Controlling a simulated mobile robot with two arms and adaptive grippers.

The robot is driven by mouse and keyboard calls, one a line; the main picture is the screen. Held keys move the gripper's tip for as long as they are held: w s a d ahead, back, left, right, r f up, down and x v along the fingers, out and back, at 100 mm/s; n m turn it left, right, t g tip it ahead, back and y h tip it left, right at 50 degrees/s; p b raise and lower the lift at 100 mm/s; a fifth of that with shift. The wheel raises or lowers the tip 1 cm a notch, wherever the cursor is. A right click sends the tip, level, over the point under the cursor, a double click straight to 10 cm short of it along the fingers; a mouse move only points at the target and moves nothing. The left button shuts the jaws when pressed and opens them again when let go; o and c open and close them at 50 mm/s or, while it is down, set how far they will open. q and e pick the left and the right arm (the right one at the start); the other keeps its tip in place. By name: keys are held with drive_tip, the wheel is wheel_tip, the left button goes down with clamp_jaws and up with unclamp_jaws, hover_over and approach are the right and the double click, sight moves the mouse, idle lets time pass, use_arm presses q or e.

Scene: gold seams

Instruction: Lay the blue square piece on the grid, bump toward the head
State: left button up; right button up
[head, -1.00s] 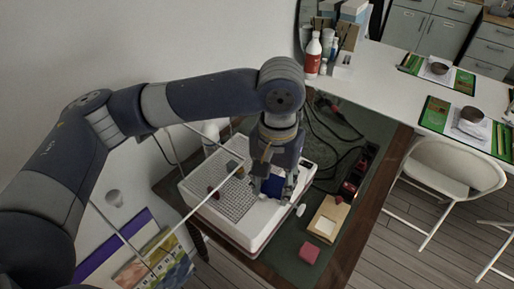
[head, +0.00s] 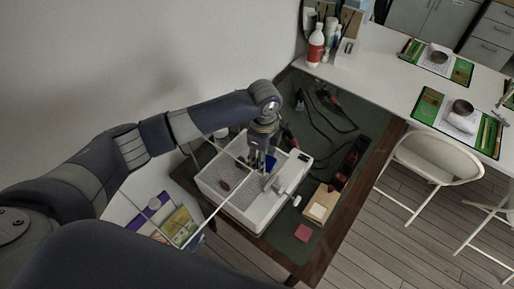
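My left gripper (head: 262,168) points down over the white box (head: 252,213) on the table. The dark blue piece (head: 270,165) shows just behind and to the right of its fingers, partly hidden by them. I cannot tell whether the fingers are shut on it or only beside it, and its bump cannot be made out. The grid (head: 232,193) is the perforated area on the left of the box's top, partly covered by my arm and a thin pale rod. My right gripper is not in view.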

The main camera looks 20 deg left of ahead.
use_arm(q)
drive_tip(key=f, duration=0.1)
drive_tip(key=a+f+m+b, duration=0.1)
drive_tip(key=f+m, duration=0.1)
drive_tip(key=shift+s+a+f+b, duration=0.1)
drive_tip(key=shift+a+f+b, duration=0.15)
drive_tip(key=shift+b, duration=0.1)
wheel_tip(320, 180, down, 3)
drive_tip(key=b, duration=0.3)
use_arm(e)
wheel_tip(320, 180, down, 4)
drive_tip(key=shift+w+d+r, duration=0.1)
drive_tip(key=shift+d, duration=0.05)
use_arm(q)
drive_tip(key=shift+r, duration=0.1)
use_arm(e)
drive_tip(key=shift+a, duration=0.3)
use_arm(q)
drive_tip(key=shift+p, duration=0.4)
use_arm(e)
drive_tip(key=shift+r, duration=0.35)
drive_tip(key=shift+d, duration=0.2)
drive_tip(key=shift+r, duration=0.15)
use_arm(q)
drive_tip(key=shift+p, duration=0.65)
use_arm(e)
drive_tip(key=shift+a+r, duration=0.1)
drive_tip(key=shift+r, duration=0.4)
